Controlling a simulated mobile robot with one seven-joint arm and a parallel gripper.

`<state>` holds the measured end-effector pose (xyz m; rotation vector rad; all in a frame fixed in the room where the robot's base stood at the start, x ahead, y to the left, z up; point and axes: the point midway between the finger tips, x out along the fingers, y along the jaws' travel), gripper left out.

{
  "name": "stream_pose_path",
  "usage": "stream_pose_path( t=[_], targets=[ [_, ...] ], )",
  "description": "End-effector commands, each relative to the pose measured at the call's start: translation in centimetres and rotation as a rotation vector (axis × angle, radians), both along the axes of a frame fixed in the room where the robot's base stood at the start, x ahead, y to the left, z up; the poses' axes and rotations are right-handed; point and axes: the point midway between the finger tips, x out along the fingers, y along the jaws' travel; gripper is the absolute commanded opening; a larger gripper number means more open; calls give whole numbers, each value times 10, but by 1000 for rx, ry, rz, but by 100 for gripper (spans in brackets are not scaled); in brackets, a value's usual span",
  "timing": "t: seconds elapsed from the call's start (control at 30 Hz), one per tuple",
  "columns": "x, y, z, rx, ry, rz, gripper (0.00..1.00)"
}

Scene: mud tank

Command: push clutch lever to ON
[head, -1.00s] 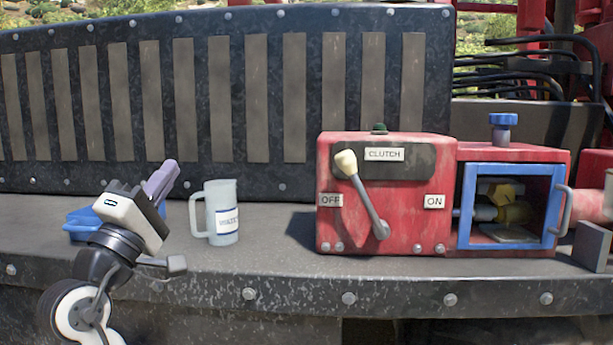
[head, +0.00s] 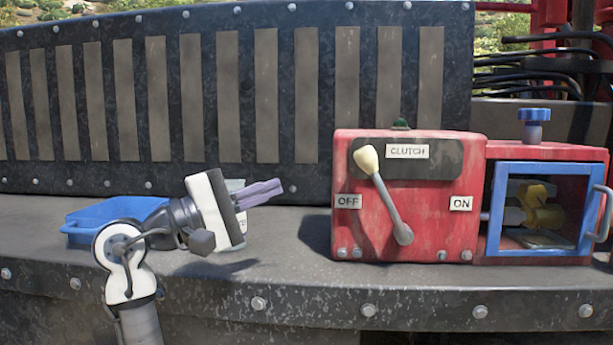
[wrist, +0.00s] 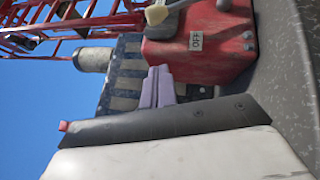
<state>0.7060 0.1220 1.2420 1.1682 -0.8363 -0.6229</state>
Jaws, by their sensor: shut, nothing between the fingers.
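The clutch lever (head: 384,198) is a grey rod with a cream knob on the front of a red box (head: 410,235). Its knob (head: 366,159) tilts up and left, toward the OFF label (head: 348,202). The ON label (head: 461,203) is on the right side of the panel. My gripper (head: 280,189) is shut and empty, left of the box and apart from it, its purple fingers pointing right. In the wrist view the fingers (wrist: 157,88) show before the red box (wrist: 205,50), with the knob (wrist: 156,14) at the top edge beside the OFF label (wrist: 196,41).
A blue tray (head: 110,210) lies left on the ledge. The white mug (head: 236,186) is mostly hidden behind my gripper. A blue-framed compartment (head: 488,230) with a blue knob (head: 534,115) on top adjoins the box on the right. The ledge between gripper and box is clear.

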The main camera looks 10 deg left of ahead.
Motion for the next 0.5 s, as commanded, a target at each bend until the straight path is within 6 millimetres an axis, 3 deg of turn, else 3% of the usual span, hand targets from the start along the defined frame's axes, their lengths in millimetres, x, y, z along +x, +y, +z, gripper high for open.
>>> stream_pose_path(
  t=[0.5],
  targets=[
    [52,-81,27,2,-3,-1,0]
  ],
)
